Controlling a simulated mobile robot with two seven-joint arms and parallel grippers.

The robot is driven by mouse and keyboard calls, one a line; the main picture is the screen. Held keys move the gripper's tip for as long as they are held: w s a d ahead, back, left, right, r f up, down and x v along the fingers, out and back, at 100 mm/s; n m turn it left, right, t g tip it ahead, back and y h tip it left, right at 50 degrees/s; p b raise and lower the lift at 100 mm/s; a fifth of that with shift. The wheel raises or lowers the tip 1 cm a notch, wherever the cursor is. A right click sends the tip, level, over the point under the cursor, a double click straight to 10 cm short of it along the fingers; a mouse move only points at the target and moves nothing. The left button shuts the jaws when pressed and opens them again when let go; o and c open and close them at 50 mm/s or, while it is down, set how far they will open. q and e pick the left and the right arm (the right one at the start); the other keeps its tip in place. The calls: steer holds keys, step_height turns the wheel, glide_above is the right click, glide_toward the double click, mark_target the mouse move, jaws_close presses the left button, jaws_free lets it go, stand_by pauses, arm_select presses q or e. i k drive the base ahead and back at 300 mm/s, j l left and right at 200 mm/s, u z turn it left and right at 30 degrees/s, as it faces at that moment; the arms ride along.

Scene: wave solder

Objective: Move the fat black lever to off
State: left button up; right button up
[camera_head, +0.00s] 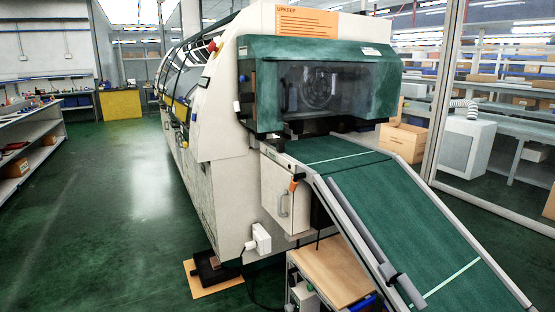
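A large cream wave-solder machine (225,160) with a dark green hood (260,75) and a clear window stands in the middle. I cannot clearly make out the fat black lever. Neither of my grippers is in view.
The green conveyor (400,205) slopes down to the lower right. A wooden-topped cart (332,275) stands beneath it. A white box (261,238) is on the machine's side, above a black item on a board (203,291). Green floor (120,220) is open at left.

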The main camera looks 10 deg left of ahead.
mark_target(290, 279)
steer(key=i+j, duration=0.1)
steer(key=j, duration=0.35)
steer(key=i+j, duration=0.15)
steer(key=j, duration=0.35)
steer(key=i+j+z, duration=0.1)
steer(key=j, duration=0.35)
steer(key=i+j, duration=0.1)
steer(key=j, duration=0.4)
